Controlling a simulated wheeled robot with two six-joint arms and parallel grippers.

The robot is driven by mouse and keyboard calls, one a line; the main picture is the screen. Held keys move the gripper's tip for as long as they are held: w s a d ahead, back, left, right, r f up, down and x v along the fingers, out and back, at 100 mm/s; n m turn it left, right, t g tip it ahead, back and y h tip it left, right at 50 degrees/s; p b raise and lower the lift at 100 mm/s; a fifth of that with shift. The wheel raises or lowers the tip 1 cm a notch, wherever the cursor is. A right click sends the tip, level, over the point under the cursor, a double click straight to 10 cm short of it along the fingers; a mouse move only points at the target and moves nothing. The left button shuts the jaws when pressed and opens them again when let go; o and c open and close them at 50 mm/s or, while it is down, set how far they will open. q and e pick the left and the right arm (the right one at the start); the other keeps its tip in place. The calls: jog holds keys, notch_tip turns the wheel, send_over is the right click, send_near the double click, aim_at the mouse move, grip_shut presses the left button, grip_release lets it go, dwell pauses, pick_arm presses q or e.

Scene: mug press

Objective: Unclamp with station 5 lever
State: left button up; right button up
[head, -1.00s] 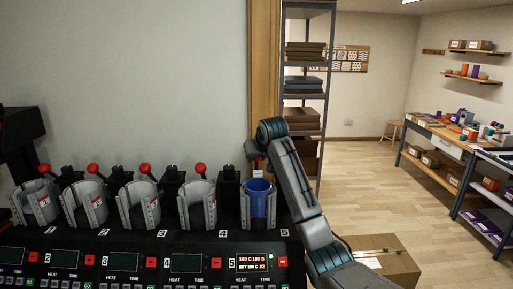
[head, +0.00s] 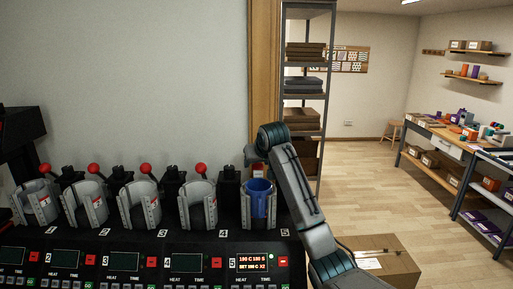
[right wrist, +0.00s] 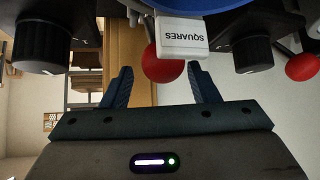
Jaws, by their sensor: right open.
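Station 5 is the rightmost press in the head view; its grey clamp (head: 245,212) surrounds a blue mug (head: 261,203). My right gripper (head: 252,156) is above and behind this station, its fingers hard to make out there. In the right wrist view my right gripper (right wrist: 161,82) is open. A red lever knob (right wrist: 160,69) shows between its two fingers, partly covered by a white block marked SQUARES (right wrist: 181,38). I cannot tell whether either finger touches the knob. The mug's blue underside or wall (right wrist: 240,4) shows at the top edge. My left gripper is not in view.
Several more presses stand in a row to the left, with red lever knobs such as station 4's (head: 200,169). Another red knob (right wrist: 302,67) is at the right of the wrist view. A shelf rack (head: 305,75) stands behind my right arm, and a cardboard box (head: 390,262) is at right.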

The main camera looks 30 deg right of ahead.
jog(key=shift+r, duration=0.1)
jog(key=shift+s+a+r, duration=0.1)
jog(key=shift+s+r, duration=0.15)
jog(key=shift+r, duration=0.8)
jog(key=shift+s+r, duration=0.2)
jog(key=shift+r, duration=0.85)
jog(key=shift+s+a+r, duration=0.1)
jog(key=shift+s+r, duration=0.15)
jog(key=shift+r, duration=0.8)
jog(key=v, duration=0.6)
jog(key=shift+f, duration=0.1)
